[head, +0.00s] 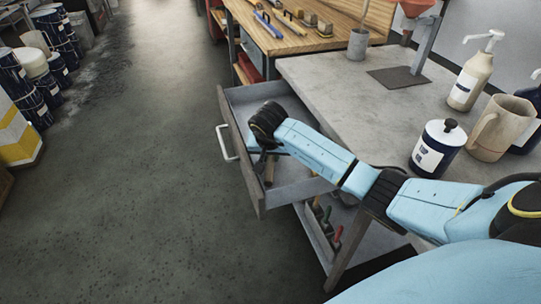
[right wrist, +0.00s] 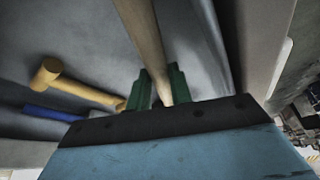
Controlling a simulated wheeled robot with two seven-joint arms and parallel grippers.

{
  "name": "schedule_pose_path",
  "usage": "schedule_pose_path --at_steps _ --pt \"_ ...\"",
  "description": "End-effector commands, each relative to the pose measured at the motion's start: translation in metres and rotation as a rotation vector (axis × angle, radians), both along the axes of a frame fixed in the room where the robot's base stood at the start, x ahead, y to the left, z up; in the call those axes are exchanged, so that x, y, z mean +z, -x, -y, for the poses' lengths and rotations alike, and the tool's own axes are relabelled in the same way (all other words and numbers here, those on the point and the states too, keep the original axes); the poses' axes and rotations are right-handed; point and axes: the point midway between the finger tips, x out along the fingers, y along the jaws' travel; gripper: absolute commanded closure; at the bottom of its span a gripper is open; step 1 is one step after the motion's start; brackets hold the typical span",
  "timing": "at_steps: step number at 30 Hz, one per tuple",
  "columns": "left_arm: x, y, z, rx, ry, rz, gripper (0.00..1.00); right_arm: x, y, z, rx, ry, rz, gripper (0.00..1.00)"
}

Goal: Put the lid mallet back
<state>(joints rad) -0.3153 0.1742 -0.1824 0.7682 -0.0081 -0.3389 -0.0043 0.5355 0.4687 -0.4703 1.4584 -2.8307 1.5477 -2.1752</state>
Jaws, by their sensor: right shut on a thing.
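My right gripper (head: 267,150) reaches down into the open grey drawer (head: 295,193) under the bench. In the right wrist view, its green fingers (right wrist: 159,82) are shut on a pale wooden handle (right wrist: 142,28), which runs out of the top of the picture. The head of the held tool is out of view there, so I cannot tell for sure that it is the lid mallet. Another mallet with a yellowish head (right wrist: 45,74) lies on the drawer floor to the left, beside a blue-handled tool (right wrist: 50,113). My left gripper is not in view.
The drawer front has a white handle (head: 227,143). Above is a grey bench top (head: 340,85) with a lidded can (head: 437,150), a pump bottle (head: 472,80) and a jug (head: 495,130). A shelf with coloured-handled tools (head: 325,215) is below. The floor (head: 130,190) left is clear.

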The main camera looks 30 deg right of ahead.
Motion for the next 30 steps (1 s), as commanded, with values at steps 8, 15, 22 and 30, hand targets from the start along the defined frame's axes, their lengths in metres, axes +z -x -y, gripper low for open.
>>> schedule_pose_path --at_steps 8,15,22,30 --pt "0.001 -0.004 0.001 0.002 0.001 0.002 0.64 -0.002 0.0 0.0 -0.001 0.0 0.0 0.59" --pt "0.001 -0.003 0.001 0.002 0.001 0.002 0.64 -0.002 0.0 0.0 0.0 0.0 0.0 0.57" --pt "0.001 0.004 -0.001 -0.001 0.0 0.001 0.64 0.009 0.001 -0.001 0.001 0.001 0.003 0.57" --pt "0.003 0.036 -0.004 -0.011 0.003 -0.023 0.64 0.062 0.018 -0.013 0.003 0.002 0.005 0.57"
